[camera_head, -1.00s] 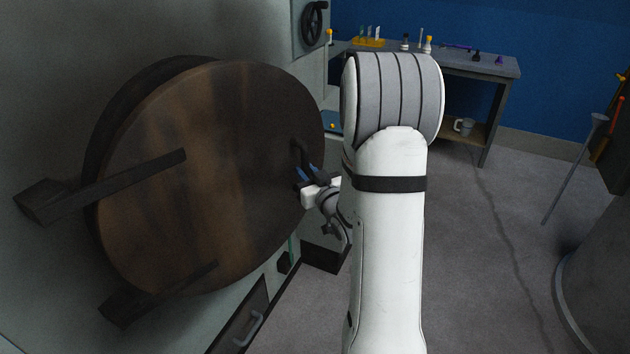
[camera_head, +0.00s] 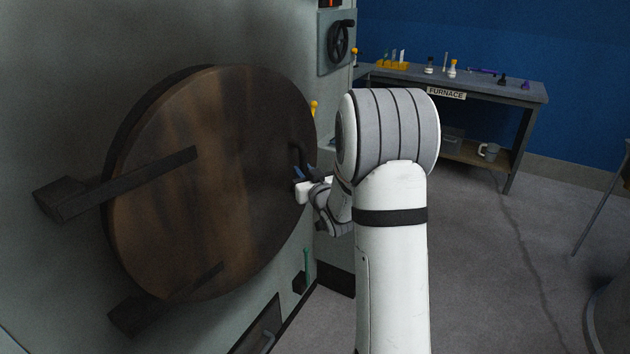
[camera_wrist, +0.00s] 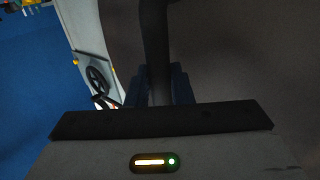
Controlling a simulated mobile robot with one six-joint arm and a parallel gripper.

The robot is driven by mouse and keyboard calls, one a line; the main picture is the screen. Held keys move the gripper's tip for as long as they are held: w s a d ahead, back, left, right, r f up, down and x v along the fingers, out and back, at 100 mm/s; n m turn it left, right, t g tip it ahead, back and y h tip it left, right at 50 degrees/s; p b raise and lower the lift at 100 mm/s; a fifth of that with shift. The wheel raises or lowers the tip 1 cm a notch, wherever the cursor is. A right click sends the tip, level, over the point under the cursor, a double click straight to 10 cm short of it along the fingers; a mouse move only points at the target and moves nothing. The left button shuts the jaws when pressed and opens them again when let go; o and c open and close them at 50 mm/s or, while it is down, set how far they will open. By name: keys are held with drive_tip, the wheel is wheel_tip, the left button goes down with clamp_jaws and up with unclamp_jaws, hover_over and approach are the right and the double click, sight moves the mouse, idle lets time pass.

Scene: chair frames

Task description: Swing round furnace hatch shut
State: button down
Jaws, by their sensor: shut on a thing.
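The round furnace hatch (camera_head: 205,180) is a large brown disc on two dark hinge arms at its left. It lies close to the grey-green furnace wall, with a thin dark edge showing at its upper left; I cannot tell if it is fully seated. A dark bar handle (camera_head: 297,152) is at its right edge. My gripper (camera_head: 303,176) is at that handle. In the wrist view the handle (camera_wrist: 154,45) runs between the blue fingers of my gripper (camera_wrist: 160,85), which are shut on it. My white arm hides part of the area right of the hatch.
A handwheel (camera_head: 341,39) is on a panel at the upper right of the furnace wall. A bench (camera_head: 460,85) labelled FURNACE with several small items stands at the back. A drawer (camera_head: 262,325) is below the hatch. Grey floor at the right is mostly clear.

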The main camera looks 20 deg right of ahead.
sight(287, 167)
drive_tip(key=shift+w+a+f+b, duration=0.2)
drive_tip(key=shift+w+a, duration=0.3)
drive_tip(key=shift+w, duration=0.2)
drive_tip(key=shift+w+a+f+b, duration=0.2)
drive_tip(key=shift+w+a, duration=0.3)
drive_tip(key=shift+w, duration=0.3)
drive_tip(key=shift+w+a+b, duration=0.45)
drive_tip(key=shift+w, duration=0.3)
drive_tip(key=shift+w+a+b, duration=0.4)
drive_tip(key=shift+w, duration=0.3)
drive_tip(key=c, duration=1.5)
unclamp_jaws()
drive_tip(key=shift+a+r, duration=0.15)
drive_tip(key=shift+r, duration=0.05)
drive_tip(key=shift+c, duration=0.2)
drive_tip(key=o, duration=0.3)
drive_tip(key=shift+r, duration=0.1)
drive_tip(key=shift+o, duration=0.2)
